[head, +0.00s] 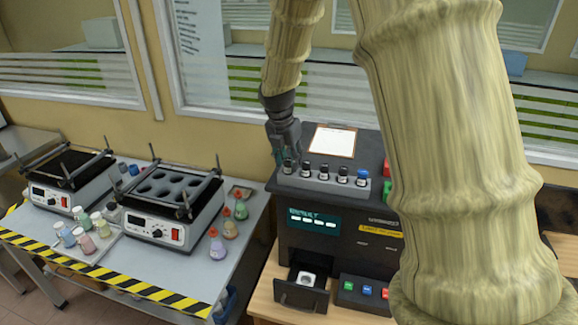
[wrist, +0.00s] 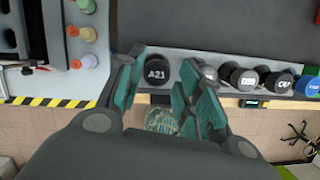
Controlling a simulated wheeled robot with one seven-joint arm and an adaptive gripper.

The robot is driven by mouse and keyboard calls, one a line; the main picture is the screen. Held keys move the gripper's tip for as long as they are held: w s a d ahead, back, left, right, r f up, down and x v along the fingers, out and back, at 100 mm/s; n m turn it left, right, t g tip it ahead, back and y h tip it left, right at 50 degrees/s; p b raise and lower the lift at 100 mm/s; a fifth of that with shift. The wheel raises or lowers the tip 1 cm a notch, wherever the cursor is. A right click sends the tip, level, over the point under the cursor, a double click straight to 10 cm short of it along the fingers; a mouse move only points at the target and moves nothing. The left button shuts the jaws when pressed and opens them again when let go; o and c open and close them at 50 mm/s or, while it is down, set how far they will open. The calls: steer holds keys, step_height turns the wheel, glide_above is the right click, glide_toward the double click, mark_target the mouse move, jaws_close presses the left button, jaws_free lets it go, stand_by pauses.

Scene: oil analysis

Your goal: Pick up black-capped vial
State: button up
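Several dark-capped vials and one blue-capped vial (head: 362,177) stand upright in a row in a grey rack (head: 318,184) on top of the black analyzer. The leftmost vial (head: 288,168) has a black cap marked A21, which shows in the wrist view (wrist: 157,72). My gripper (head: 281,157) is above the left end of the rack. In the wrist view its teal-padded fingers (wrist: 158,85) are apart, one on each side of the A21 cap. I see no clear grip on it. The right finger partly hides the neighbouring vial (wrist: 206,70).
A clipboard (head: 333,141) lies behind the rack. The analyzer (head: 330,235) has an open drawer (head: 303,290) holding a white piece. To the left, a table (head: 185,283) carries two shaker units and several coloured bottles.

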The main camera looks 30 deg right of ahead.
steer(key=shift+w+d+f, duration=0.15)
steer(key=shift+w+f, duration=0.15)
steer(key=shift+f, duration=0.2)
steer(key=shift+w+d+f, duration=0.1)
steer(key=shift+w+f, duration=0.15)
steer(key=shift+f, duration=0.2)
steer(key=shift+s+r, duration=0.2)
steer(key=shift+s, duration=0.15)
steer(key=shift+w+a+f, duration=0.1)
steer(key=shift+w, duration=0.1)
steer(key=c, duration=0.7)
steer(key=shift+s, duration=0.1)
steer(key=shift+c, duration=0.2)
